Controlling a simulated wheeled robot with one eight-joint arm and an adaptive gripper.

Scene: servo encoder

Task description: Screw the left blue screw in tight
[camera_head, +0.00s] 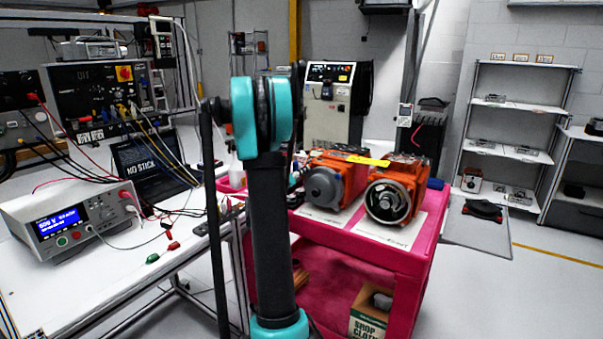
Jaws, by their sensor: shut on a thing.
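Two orange servo motors stand side by side on white sheets on a pink cart (400,262). The left motor (333,181) has a grey round end cover. The right motor (391,196) shows a round metal-rimmed end with a dark inside. A yellow strip (369,161) lies across the top between them. I cannot make out the left blue screw. My upright black and teal arm covers the area just left of the left motor. My gripper does not show, and what it touches is hidden.
A white bench (95,285) at left holds a power supply (75,225), a laptop (147,160) and loose cables. A shop cloth box (371,312) sits on the cart's lower shelf. Shelving (515,150) stands at the back right. The floor right of the cart is mostly clear.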

